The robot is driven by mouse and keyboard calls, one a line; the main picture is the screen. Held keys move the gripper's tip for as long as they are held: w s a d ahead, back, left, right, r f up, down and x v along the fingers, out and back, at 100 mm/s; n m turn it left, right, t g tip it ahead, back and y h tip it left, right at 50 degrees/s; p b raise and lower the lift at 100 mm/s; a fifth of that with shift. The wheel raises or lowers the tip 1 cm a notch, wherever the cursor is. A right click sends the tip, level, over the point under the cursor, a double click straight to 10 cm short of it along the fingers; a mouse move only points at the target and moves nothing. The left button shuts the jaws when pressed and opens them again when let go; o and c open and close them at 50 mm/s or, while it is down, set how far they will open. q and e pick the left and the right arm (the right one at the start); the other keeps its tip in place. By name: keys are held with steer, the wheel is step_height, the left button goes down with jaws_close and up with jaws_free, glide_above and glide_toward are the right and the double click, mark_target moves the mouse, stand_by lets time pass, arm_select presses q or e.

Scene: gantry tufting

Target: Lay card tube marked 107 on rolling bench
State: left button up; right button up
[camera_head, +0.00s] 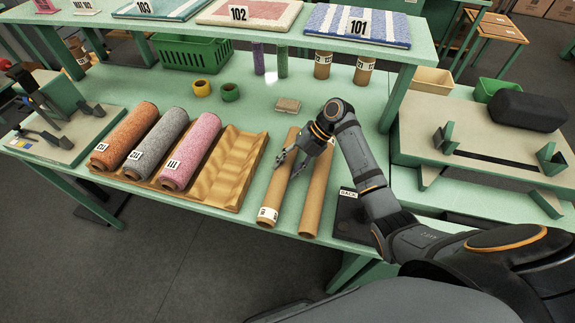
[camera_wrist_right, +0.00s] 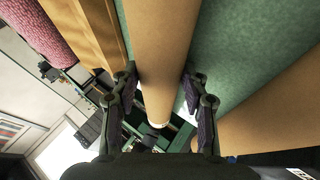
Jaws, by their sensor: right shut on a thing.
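Two plain brown card tubes lie side by side on the green table, the left tube (camera_head: 275,188) and the right tube (camera_head: 319,188). My right gripper (camera_head: 288,164) is shut on the left tube, one finger on each side. In the right wrist view the held tube (camera_wrist_right: 163,50) runs between the fingers of the gripper (camera_wrist_right: 160,92); the other tube (camera_wrist_right: 270,110) lies apart to the right. A beige-topped stand (camera_head: 480,142) with green brackets, possibly the rolling bench, is at the right. My left gripper is out of view.
A wavy wooden rack (camera_head: 222,170) holds orange, grey and pink rolls left of the tubes. A small tan block (camera_head: 288,105) lies behind them. A raised shelf (camera_head: 300,35) with numbered mats spans the back. A black case (camera_head: 527,108) sits behind the stand's brackets.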

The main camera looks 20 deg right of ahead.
steer(key=o, duration=1.3)
steer(key=v, duration=1.2)
